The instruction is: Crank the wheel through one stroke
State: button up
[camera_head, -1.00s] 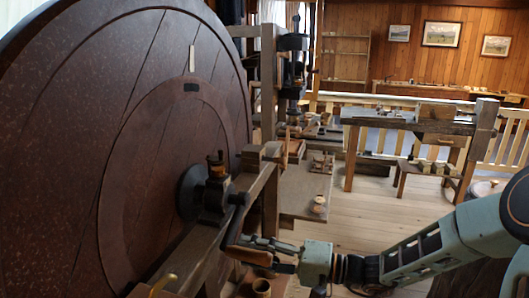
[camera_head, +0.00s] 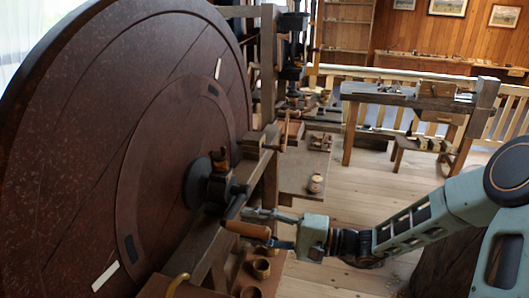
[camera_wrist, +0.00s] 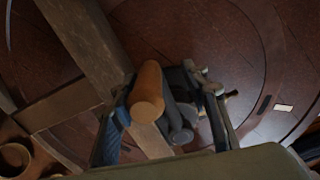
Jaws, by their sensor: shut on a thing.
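The big dark red-brown wheel (camera_head: 95,130) fills the left of the head view, with a black hub (camera_head: 208,183) and a dark crank arm (camera_head: 234,206). The crank's orange-brown wooden handle (camera_head: 247,229) points right from the arm's lower end. My gripper (camera_head: 268,228) reaches in from the right and is shut on the handle. In the wrist view, the round end of the handle (camera_wrist: 148,105) shows between my gripper's fingers (camera_wrist: 165,115), with the wheel face (camera_wrist: 200,35) behind. The finger contact itself is partly hidden.
A wooden frame beam (camera_head: 208,250) runs close in front of the wheel. Small wooden cups (camera_head: 261,268) stand below my gripper. A bench (camera_head: 410,100) stands at the back right, with a pale railing behind it.

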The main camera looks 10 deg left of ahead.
jog(key=w+d+r+m+p, duration=0.1)
jog(key=w+r+m+p, duration=0.7)
jog(key=w+r+m, duration=0.2)
notch_tip(320, 180, up, 2)
jog(key=m, duration=0.2)
jog(key=shift+w+m+p, duration=0.15)
jog(key=shift+m+p, duration=0.15)
jog(key=shift+p, duration=0.05)
dwell(0.3)
jog(key=shift+f, duration=0.15)
dwell(0.5)
jog(key=s+d, duration=0.1)
jog(key=d, duration=1)
